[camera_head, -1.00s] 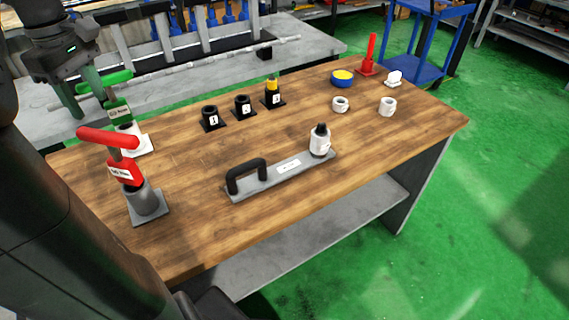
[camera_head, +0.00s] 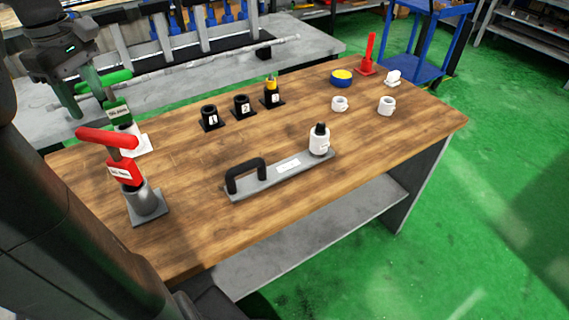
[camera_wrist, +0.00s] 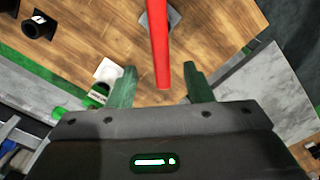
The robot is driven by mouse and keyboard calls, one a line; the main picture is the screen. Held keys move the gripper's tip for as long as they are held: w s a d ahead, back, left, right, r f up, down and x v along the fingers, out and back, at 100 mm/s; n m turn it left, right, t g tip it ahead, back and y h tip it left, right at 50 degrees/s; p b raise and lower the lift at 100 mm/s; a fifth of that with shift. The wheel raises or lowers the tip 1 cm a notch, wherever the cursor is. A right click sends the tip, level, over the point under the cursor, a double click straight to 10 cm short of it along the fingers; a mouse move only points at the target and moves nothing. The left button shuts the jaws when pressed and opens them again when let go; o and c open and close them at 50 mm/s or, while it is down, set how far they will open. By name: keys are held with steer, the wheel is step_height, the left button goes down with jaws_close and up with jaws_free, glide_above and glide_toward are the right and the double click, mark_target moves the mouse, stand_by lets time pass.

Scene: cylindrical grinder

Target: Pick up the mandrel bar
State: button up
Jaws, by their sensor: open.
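A long thin pale bar (camera_head: 185,66), the likeliest mandrel bar, lies along the grey bench behind the wooden table in the head view. No label on it can be read, and its left end is hidden near my arm. In the wrist view my gripper (camera_wrist: 160,84) is open with nothing held. The end of a red handle (camera_wrist: 158,45) shows between its green fingers, seemingly below them. The bar is not clear in the wrist view.
A red-handled tool (camera_head: 124,170) and a green-handled tool (camera_head: 118,110) stand in holders at the wooden table's left. Black numbered cups (camera_head: 242,107), a plate with a black handle (camera_head: 246,176), a white bottle (camera_head: 319,142) and white rings (camera_head: 386,106) stand around the table.

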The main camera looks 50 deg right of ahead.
stand_by(0.3)
steer(key=o, duration=0.5)
steer(key=shift+d+f, duration=0.1)
steer(key=shift+d, duration=0.15)
steer(key=shift+o, duration=1.2)
steer(key=s+d+f+m, duration=0.1)
steer(key=d+f+m, duration=0.3)
steer(key=d+m, duration=0.4)
steer(key=d, duration=0.3)
steer(key=shift+f, duration=0.4)
steer(key=m, duration=1.9)
glide_above(286, 167)
step_height(286, 167, down, 13)
steer(key=f, duration=0.7)
steer(key=shift+w+f+b, duration=0.3)
steer(key=shift+f, duration=0.1)
steer(key=shift+s+f+p, duration=0.15)
steer(key=shift+f, duration=1.2)
steer(key=shift+s+f+p, duration=0.1)
steer(key=shift+f+p, duration=0.05)
steer(key=shift+f, duration=1.2)
